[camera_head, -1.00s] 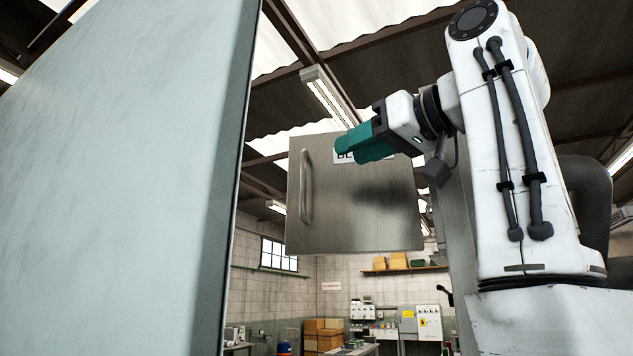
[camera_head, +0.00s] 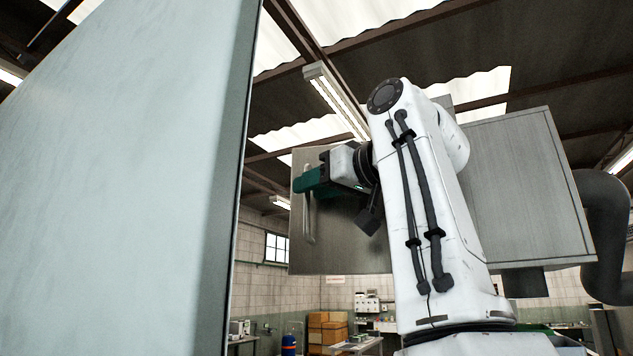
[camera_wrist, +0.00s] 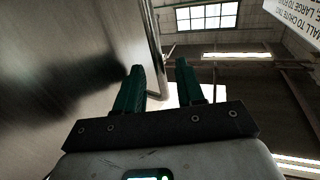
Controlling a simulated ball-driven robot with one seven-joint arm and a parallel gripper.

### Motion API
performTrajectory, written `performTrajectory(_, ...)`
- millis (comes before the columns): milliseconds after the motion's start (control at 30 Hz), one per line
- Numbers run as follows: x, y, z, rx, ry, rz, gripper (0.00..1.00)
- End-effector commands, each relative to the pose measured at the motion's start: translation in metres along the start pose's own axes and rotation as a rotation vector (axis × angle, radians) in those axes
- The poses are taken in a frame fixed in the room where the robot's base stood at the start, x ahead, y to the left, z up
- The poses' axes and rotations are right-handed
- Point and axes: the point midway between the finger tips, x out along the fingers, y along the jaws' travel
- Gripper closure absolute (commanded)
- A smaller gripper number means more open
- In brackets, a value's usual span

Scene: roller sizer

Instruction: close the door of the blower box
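The blower box's door (camera_head: 345,245) is a brushed metal panel standing open left of my arm. Its bar handle (camera_head: 309,218) runs upright near the door's left edge. The grey box body (camera_head: 530,190) shows right of my arm; the arm hides the part between. My gripper (camera_head: 303,183) is at the handle's upper part and overlaps it in the head view. In the wrist view, the green fingers (camera_wrist: 159,68) are apart, with the door face (camera_wrist: 65,60) at left. The handle (camera_wrist: 153,45) passes toward the gap between them; I cannot tell whether it touches.
A large pale panel (camera_head: 110,190) fills the left side of the head view, close by. A dark pipe (camera_head: 605,220) bends beside the box at right. A blue drum (camera_head: 288,345) and brown boxes (camera_head: 327,330) stand far back.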

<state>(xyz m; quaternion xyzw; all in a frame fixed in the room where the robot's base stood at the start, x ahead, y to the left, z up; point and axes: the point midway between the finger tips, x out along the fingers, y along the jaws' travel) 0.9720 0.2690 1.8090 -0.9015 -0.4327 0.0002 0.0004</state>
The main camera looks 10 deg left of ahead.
Motion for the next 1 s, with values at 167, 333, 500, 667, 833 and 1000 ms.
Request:
performTrajectory(167,-0.0001,0.0,0.0003,0.0,0.0,0.0,0.65)
performTrajectory(333,-0.0003,-0.0001,0.0001,0.0,0.0,0.0,0.81)
performTrajectory(500,-0.0004,0.0,0.0,0.0,0.0,0.0,0.97)
performTrajectory(667,-0.0005,0.0,-0.0001,0.0,0.0,0.0,1.0)
performTrajectory(833,-0.0005,0.0,-0.0001,0.0,0.0,0.0,1.0)
performTrajectory(1000,-0.0006,-0.0001,-0.0002,0.0,0.0,0.0,1.0)
